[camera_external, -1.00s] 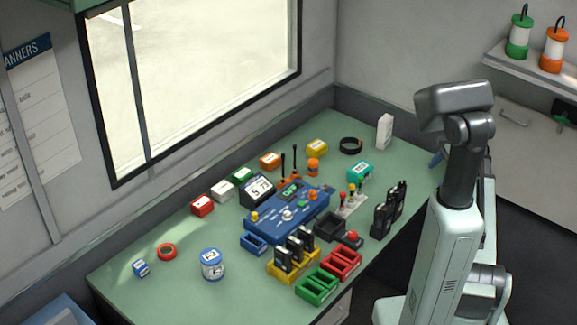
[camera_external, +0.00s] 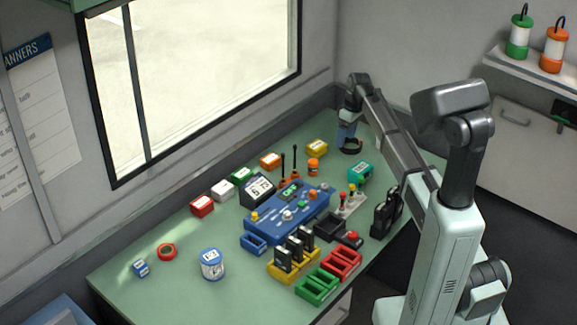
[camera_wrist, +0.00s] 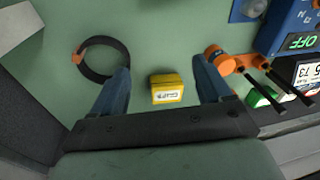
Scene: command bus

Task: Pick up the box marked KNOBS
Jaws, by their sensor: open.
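My gripper (camera_external: 347,141) is above the far end of the bench, just right of the yellow box. In the wrist view my gripper (camera_wrist: 160,66) is open and empty, its fingers pointing down. The yellow box (camera_wrist: 166,89) appears between the fingers, below them and apart.
A black ring-shaped coil (camera_wrist: 103,58) with an orange clip lies left of the fingers. An orange-capped cylinder (camera_wrist: 216,59) lies right of them. Two black antennas and the blue console (camera_external: 288,212) are nearby. The bench's back wall is close behind the yellow box.

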